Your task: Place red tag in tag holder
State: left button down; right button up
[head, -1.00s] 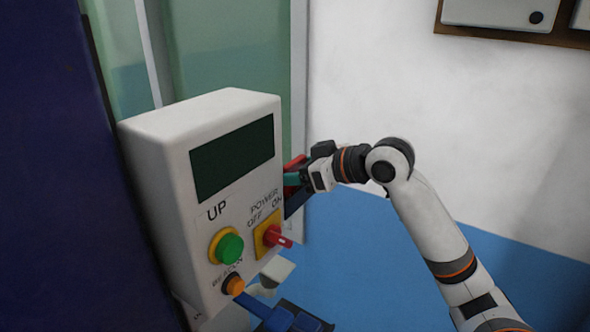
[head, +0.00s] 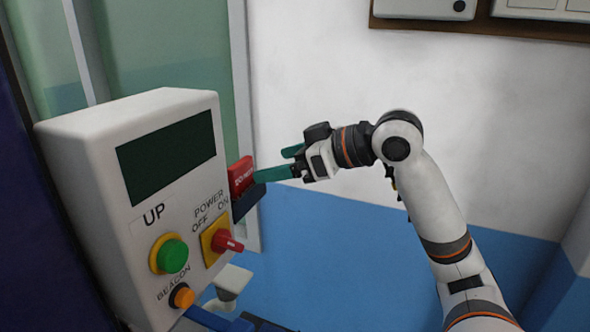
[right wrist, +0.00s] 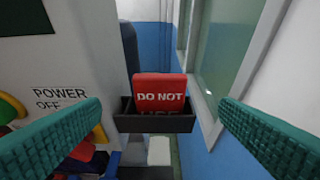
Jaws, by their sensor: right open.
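The red tag (head: 240,174) with white lettering sits upright in the dark tag holder (head: 248,203) on the right side of the white control box. In the right wrist view the red tag (right wrist: 160,92) reads "DO NOT", and its lower part is hidden behind the front wall of the holder (right wrist: 153,122). My right gripper (head: 271,163) is open, with its green fingers pointing at the tag from the right. In the right wrist view the fingers are spread wide on either side of the tag and apart from it. My left gripper is not in view.
The control box (head: 90,165) carries a dark screen, a green UP button (head: 173,256), a red power switch (head: 226,242) and an orange beacon button (head: 182,297). A glazed frame (head: 240,90) stands behind it. Free room lies right of the holder, before the blue and white wall.

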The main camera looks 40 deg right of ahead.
jog(key=shift+v, duration=1.3)
